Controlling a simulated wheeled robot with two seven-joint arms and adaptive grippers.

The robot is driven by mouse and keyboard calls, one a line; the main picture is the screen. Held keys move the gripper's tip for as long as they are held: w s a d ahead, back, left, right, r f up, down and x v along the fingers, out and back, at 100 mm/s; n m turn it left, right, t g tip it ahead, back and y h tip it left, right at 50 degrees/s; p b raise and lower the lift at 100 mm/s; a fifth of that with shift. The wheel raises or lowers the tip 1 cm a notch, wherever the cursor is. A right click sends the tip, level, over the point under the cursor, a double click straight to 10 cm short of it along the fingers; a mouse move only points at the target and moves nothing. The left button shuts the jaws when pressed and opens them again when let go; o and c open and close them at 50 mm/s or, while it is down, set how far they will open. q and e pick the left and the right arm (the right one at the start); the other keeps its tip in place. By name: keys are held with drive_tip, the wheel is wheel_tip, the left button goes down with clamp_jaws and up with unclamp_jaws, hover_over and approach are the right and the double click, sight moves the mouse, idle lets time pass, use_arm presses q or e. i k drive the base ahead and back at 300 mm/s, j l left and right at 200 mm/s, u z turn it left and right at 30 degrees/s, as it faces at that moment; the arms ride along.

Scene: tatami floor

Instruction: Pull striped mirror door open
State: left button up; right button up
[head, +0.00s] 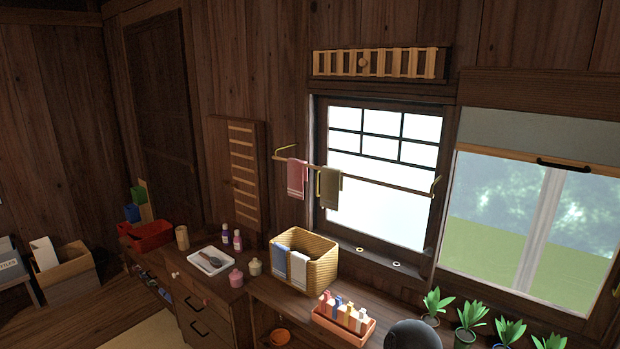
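A dark wooden panel with light horizontal stripes (243,176) is on the back wall left of the window, above the cabinet. No mirror surface shows on it, and I cannot tell whether it stands ajar. I cannot tell which of the two is the striped mirror door. Neither of my grippers is in the head view.
A towel rail (395,188) with pink (297,178) and olive (329,188) towels crosses the window. Below stand a wicker basket (322,262), a white tray (196,262), small bottles, an orange bottle tray (337,329) and several potted plants. A red bin (152,236) is left.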

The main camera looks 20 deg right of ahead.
sight(242, 134)
drive_tip(key=z, duration=0.15)
drive_tip(key=i+j+u, duration=0.15)
drive_tip(key=i+j, duration=0.15)
drive_tip(key=i+j+u, duration=0.15)
drive_tip(key=i, duration=0.4)
drive_tip(key=j, duration=0.1)
